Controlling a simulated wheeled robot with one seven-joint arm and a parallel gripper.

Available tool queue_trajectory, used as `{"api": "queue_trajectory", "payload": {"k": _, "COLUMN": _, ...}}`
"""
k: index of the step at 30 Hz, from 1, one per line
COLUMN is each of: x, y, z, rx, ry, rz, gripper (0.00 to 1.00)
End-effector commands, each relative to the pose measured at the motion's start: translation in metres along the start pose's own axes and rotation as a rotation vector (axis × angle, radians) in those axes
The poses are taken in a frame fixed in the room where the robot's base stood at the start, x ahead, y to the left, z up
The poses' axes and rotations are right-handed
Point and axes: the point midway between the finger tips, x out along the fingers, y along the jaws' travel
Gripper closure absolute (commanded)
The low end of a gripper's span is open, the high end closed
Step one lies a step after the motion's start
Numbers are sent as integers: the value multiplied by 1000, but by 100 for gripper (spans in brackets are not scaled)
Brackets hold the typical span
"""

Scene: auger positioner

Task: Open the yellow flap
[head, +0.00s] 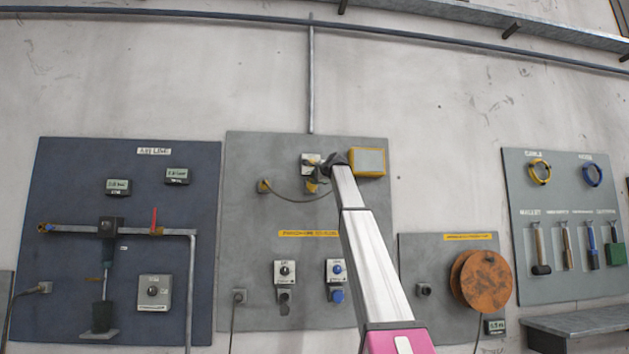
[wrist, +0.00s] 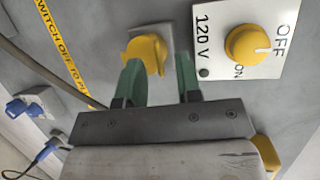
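The yellow flap (wrist: 147,54) sits on a grey socket plate at the upper middle of the wrist view. In the head view the yellow flap (head: 311,187) is small, just below a white switch plate. My gripper (wrist: 158,62) is open, its two green fingers apart. The left finger overlaps the flap's lower left edge in the picture; the right finger stands just past its right side. I cannot tell whether either finger touches it. In the head view my gripper (head: 328,165) is dark and partly covers this area; its fingers are unclear there.
A 120 V plate with a yellow knob (wrist: 247,45) lies right beside the flap. A grey cable (head: 300,197) hangs left of my gripper. A yellow-edged box (head: 367,162) is close on the right. Blue sockets (wrist: 20,106) are lower on the panel.

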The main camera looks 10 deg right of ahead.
Motion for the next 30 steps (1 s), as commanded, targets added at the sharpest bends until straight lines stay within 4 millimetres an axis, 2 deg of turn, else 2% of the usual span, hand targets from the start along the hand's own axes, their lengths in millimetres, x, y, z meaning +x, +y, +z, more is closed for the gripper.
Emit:
{"api": "queue_trajectory", "payload": {"k": 3, "x": 8, "y": 0, "z": 0, "rx": 0, "ry": 0, "rz": 0, "gripper": 68}}
{"api": "queue_trajectory", "payload": {"k": 10, "x": 9, "y": 1, "z": 0, "rx": 0, "ry": 1, "rz": 0, "gripper": 68}}
{"api": "queue_trajectory", "payload": {"k": 11, "x": 9, "y": 1, "z": 0, "rx": 0, "ry": 1, "rz": 0, "gripper": 71}}
{"api": "queue_trajectory", "payload": {"k": 13, "x": 9, "y": 1, "z": 0, "rx": 0, "ry": 1, "rz": 0, "gripper": 94}}
{"api": "queue_trajectory", "payload": {"k": 14, "x": 9, "y": 0, "z": 0, "rx": 0, "ry": 1, "rz": 0, "gripper": 100}}
{"api": "queue_trajectory", "payload": {"k": 23, "x": 8, "y": 2, "z": 0, "rx": -3, "ry": 1, "rz": -9, "gripper": 100}}
{"api": "queue_trajectory", "payload": {"k": 30, "x": 4, "y": 8, "z": 2, "rx": -35, "ry": 1, "rz": -87, "gripper": 100}}
